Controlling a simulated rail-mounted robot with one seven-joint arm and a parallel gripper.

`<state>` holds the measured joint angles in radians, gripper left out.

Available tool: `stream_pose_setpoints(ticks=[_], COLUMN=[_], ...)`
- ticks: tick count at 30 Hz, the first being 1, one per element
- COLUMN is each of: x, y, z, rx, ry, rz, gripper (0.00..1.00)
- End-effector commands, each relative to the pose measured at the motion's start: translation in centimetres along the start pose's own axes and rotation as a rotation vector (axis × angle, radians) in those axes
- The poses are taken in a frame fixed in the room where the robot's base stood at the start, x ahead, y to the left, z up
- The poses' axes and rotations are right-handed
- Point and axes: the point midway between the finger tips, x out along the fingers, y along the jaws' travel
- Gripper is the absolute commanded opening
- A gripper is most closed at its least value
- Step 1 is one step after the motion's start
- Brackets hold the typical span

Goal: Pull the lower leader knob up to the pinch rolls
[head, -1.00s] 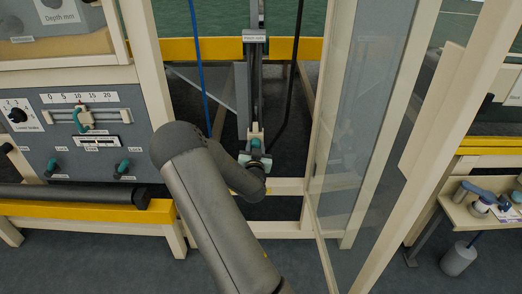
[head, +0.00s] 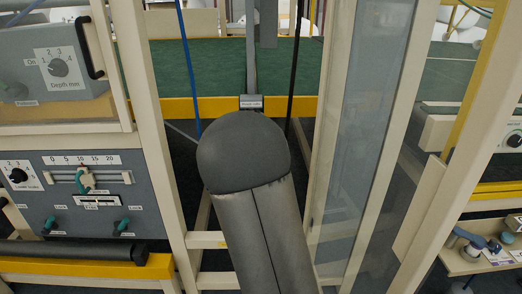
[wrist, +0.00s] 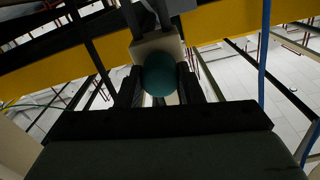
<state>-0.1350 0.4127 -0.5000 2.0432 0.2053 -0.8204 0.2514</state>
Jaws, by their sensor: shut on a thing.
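The leader knob (wrist: 160,75) is a teal ball in front of a cream block (wrist: 157,44) in the wrist view. My gripper (wrist: 160,92) has its two dark fingers on either side of the knob and is shut on it. In the head view my arm hides the gripper, the knob and the block. A small label (head: 251,101), which seems to read "pinch rolls", sits on the yellow beam at the top of the vertical track. The gap between knob and label cannot be seen.
A glass door (head: 350,130) in a cream frame stands open to the right. A grey control panel (head: 90,190) is on the left. A blue cord (head: 188,65) and a black cord (head: 295,65) hang beside the track. The yellow beam (head: 190,108) crosses behind my arm.

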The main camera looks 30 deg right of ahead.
Motion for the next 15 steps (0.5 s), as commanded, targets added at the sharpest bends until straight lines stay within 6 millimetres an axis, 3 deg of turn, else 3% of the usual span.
stream_pose_setpoints(ticks=[6, 15], x=[-0.18, -0.15], y=[-1.47, -1.6], z=[-1.31, -1.58], rx=[0.001, 0.001], ry=[0.0, 0.004], rz=[-0.018, -0.02], gripper=[0.0, 0.0])
